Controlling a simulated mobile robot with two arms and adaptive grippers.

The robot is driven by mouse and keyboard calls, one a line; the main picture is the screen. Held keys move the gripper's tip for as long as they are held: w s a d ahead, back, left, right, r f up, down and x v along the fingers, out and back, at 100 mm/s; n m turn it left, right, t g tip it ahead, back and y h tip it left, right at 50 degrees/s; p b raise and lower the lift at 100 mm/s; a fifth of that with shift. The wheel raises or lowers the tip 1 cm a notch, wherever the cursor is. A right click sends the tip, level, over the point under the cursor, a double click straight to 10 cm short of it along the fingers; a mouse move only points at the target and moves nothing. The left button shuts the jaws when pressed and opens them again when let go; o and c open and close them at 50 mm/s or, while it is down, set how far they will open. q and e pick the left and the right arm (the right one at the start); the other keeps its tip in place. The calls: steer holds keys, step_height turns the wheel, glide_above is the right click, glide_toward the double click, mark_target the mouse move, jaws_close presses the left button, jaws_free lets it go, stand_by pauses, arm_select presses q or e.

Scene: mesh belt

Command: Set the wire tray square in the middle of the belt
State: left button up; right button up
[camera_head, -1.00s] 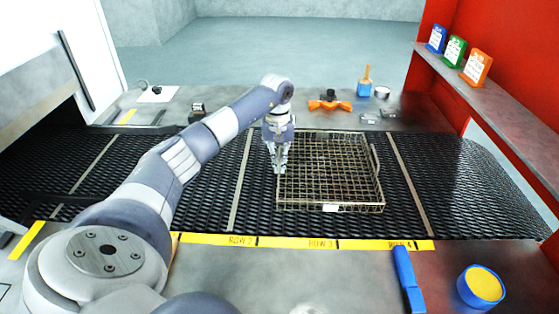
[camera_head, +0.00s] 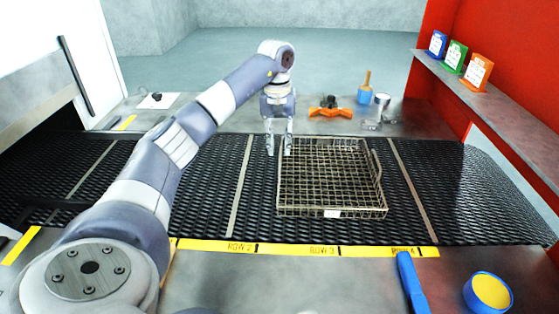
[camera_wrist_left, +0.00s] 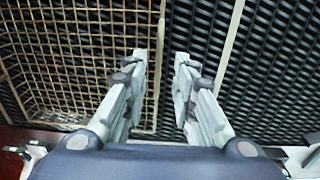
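The wire tray (camera_head: 332,212), a shallow rectangular mesh basket with a small white tag on its front, lies flat on the black mesh belt (camera_head: 205,215). It sits between two pale cross strips, its sides roughly in line with them, slightly closer to the right strip. My left gripper (camera_head: 279,150) is open and empty at the tray's left side, toward its back corner. In the left wrist view its fingers (camera_wrist_left: 160,60) are apart, with the tray's rim (camera_wrist_left: 157,20) showing between them; contact cannot be told. My right gripper is not in view.
A yellow row-marked edge (camera_head: 290,248) runs along the belt's front. A blue-handled item (camera_head: 411,282) and a yellow-topped tub (camera_head: 489,291) are at front right. The belt left of the tray is clear.

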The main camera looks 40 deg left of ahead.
arm_select(q)
step_height(320, 180, up, 3)
steer(key=shift+r, duration=0.15)
steer(key=shift+s, duration=0.1)
stand_by(0.6)
